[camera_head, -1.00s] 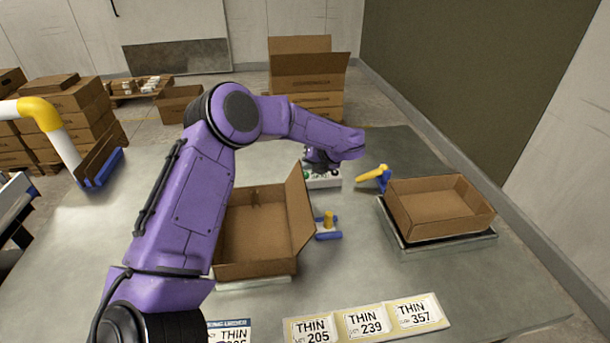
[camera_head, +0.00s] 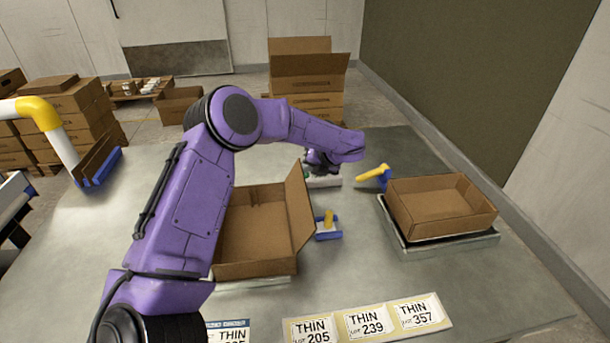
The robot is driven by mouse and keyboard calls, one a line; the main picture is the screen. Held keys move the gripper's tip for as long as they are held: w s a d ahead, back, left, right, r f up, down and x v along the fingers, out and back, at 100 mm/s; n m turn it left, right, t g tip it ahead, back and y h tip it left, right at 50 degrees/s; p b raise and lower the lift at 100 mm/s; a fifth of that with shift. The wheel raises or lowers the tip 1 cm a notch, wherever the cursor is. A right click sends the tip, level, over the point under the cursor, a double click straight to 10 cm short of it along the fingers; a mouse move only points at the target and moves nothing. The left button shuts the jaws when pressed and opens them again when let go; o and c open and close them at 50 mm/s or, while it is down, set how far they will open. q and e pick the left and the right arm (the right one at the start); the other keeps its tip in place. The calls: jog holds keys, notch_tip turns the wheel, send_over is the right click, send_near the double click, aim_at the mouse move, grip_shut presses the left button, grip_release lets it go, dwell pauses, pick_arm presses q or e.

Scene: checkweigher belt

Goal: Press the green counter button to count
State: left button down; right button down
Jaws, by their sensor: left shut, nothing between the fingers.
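The counter box (camera_head: 326,182) is a small white-grey box on the table, behind the open carton. My left gripper (camera_head: 321,170) is shut and empty, pointing down right over this box. It hides most of the box's top. Only a sliver of green (camera_head: 307,174) shows at its left side, and I cannot tell whether the fingertips touch the button. My right gripper is not in view.
An open carton (camera_head: 255,235) stands under my left arm, its flap raised close to the gripper. A blue and yellow holder (camera_head: 328,225) is beside it. Another carton (camera_head: 440,208) sits on a scale plate at right. Cards labelled THIN (camera_head: 366,322) lie in front.

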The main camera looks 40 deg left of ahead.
aim_at(307, 175)
pick_arm(q)
jog(key=shift+f, duration=0.3)
jog(key=shift+r, duration=0.15)
dwell(0.3)
jog(key=shift+r+p, duration=0.3)
jog(key=shift+r, duration=0.45)
jog(key=shift+r+p, duration=1.6)
jog(key=shift+r, duration=0.9)
